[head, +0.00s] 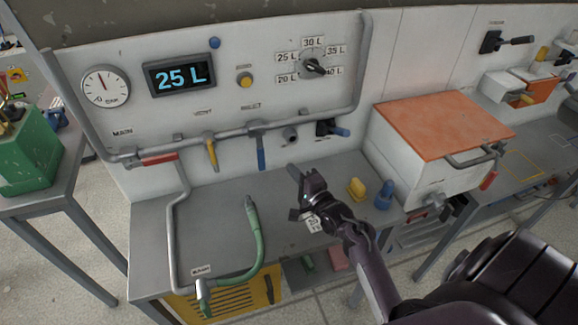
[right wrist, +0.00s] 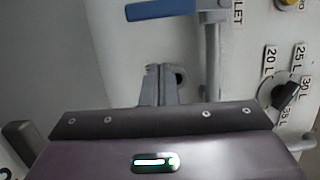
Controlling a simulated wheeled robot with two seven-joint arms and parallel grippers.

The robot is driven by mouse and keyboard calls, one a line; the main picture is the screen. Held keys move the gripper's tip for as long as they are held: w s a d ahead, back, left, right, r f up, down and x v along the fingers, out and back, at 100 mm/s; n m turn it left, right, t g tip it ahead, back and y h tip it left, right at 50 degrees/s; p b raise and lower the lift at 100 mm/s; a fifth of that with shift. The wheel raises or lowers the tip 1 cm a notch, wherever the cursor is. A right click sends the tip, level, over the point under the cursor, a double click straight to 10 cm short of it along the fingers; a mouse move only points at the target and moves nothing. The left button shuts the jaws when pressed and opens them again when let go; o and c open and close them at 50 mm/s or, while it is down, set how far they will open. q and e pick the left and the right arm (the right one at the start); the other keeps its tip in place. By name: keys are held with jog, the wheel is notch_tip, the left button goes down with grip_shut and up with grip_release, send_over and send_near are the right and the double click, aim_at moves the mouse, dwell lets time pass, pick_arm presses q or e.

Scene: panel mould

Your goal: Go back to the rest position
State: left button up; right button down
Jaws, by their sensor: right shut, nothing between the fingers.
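My right gripper (head: 297,178) is above the grey bench (head: 180,230), in front of the panel. Its fingers are shut and empty. In the right wrist view the finger pair (right wrist: 160,85) points at the panel's lower part, close below the blue-handled valve in the head view. I cannot tell the exact gap to the panel, but no contact shows. My left gripper is not in view.
The panel has a gauge (head: 106,87), a "25 L" display (head: 180,76), a dial (head: 313,66), a yellow lever (head: 211,152) and a blue lever (head: 261,152). A green hose (head: 257,245), yellow block (head: 356,188) and orange-lidded box (head: 440,120) flank my arm.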

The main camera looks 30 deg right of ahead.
jog(key=s, duration=0.3)
jog(key=s+d, duration=0.1)
jog(key=s, duration=0.1)
jog(key=shift+b, duration=0.4)
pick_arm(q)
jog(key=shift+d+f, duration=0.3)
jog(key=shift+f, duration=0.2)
pick_arm(e)
jog(key=shift+a, duration=0.15)
jog(key=shift+s, duration=0.1)
